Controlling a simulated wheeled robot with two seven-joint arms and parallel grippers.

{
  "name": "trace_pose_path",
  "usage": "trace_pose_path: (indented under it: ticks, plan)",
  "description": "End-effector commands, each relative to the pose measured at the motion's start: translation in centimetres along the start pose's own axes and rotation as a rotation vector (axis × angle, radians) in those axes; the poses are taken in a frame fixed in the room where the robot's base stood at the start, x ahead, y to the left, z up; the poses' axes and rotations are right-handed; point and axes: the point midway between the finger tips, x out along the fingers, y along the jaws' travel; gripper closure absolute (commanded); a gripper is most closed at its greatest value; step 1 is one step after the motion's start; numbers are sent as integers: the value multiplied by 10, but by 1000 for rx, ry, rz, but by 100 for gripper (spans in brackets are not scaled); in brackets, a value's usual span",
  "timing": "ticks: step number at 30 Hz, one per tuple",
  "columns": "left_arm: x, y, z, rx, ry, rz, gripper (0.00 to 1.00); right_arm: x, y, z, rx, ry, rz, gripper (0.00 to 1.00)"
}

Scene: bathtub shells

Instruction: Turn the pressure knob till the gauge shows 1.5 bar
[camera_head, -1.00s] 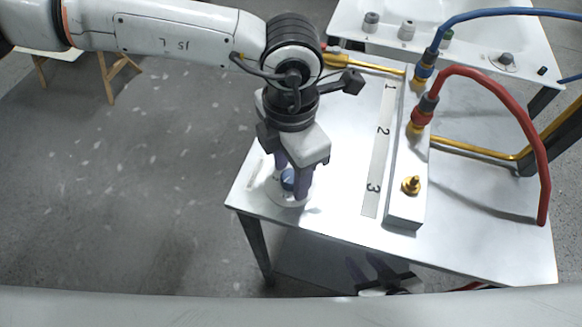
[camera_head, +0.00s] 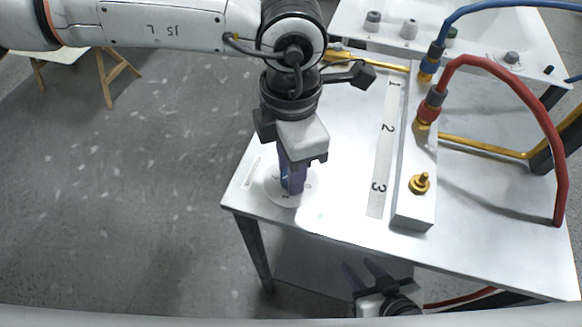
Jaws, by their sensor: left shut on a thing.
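My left gripper (camera_head: 292,188) points down at the near left corner of the white table (camera_head: 335,215). It is shut on the blue knob (camera_head: 285,177), which is mostly hidden behind the fingers. A round white dial plate (camera_head: 272,190) with small dark marks lies around the knob; its marks are too small to read. I cannot make out a pressure gauge reading in this view. My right gripper (camera_head: 364,268) is low at the bottom, beyond the table's front edge, with its two dark fingers apart and empty.
A white block (camera_head: 412,210) with a brass fitting (camera_head: 419,183) stands right of a strip numbered 1, 2, 3 (camera_head: 381,150). A blue hose (camera_head: 480,14) and a red hose (camera_head: 520,88) connect to it. A white panel with grey knobs (camera_head: 408,28) stands behind.

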Motion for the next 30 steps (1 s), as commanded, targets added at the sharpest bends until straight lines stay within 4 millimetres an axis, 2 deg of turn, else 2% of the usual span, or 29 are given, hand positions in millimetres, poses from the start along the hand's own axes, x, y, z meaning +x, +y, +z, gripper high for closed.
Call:
trace_pose_path:
  ticks: [1, 2, 4, 5, 13, 17, 30]
  plan:
    - [-1, 0, 0, -1, -2, 0, 95, 0, 0, 0, 0, -1, 0, 66]
    - [-1, 0, 0, -1, -2, 0, 68, 0, 0, 1, 0, -2, 0, 66]
    - [-1, 0, 0, -1, -2, 0, 56, 0, 0, 2, 1, -4, 0, 66]
    - [-1, 0, 0, -1, -2, 0, 54, 0, 0, 2, 1, -4, 0, 66]
    - [-1, 0, 0, -1, -1, 0, 54, 1, 2, 3, 2, -6, 3, 66]
    - [-10, 1, 1, -2, -3, 3, 54, 1, 3, 4, 2, -6, 5, 66]
    - [-89, 1, 1, -3, -3, 3, 54, 4, 3, 7, 0, -10, 5, 66]
